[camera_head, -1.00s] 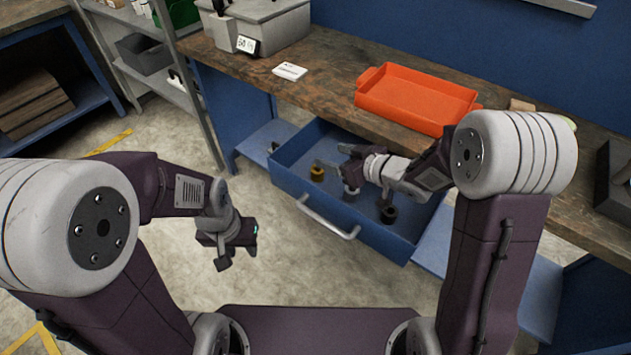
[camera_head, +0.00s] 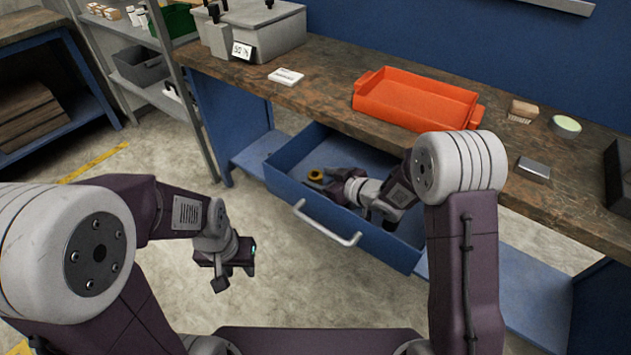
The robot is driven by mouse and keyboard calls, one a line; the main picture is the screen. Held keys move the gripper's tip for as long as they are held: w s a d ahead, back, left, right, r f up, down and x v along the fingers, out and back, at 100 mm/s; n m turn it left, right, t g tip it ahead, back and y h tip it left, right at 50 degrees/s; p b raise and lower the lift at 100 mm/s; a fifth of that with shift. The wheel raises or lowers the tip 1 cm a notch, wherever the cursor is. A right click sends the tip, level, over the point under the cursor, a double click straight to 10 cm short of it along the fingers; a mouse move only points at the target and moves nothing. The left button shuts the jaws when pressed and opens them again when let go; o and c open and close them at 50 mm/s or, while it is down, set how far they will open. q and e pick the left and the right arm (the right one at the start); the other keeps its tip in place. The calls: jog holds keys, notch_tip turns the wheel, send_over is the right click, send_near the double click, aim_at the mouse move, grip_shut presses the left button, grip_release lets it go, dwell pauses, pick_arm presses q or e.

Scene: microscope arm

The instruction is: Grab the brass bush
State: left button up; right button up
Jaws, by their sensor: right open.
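The brass bush (camera_head: 316,174) is a small golden ring-shaped part in the open blue drawer (camera_head: 283,185), near its left side. My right gripper (camera_head: 318,183) is low inside the drawer with its open jaws at the bush. I cannot tell whether the fingers touch it. My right wrist and forearm hide much of the drawer floor to the right of the bush. My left gripper (camera_head: 232,279) hangs over the floor in front of the drawer, away from the bush. Its fingertips are too small and dark to judge.
The drawer's front wall carries a metal handle (camera_head: 328,224). Above, the wooden bench (camera_head: 330,100) holds an orange tray (camera_head: 415,101), a white card (camera_head: 286,76), a grey box (camera_head: 268,30), a tape roll (camera_head: 565,126) and a small metal block (camera_head: 534,168). Open floor lies left of the drawer.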

aim_at(315, 174)
jog(key=x, duration=0.2)
jog(key=shift+w+a+f, duration=0.2)
jog(key=shift+w+a, duration=0.05)
jog(key=shift+s, duration=0.1)
jog(key=shift+c, duration=0.9)
grip_shut()
notch_tip(315, 174, up, 10)
jog(key=p, duration=0.4)
jog(key=shift+r, duration=0.1)
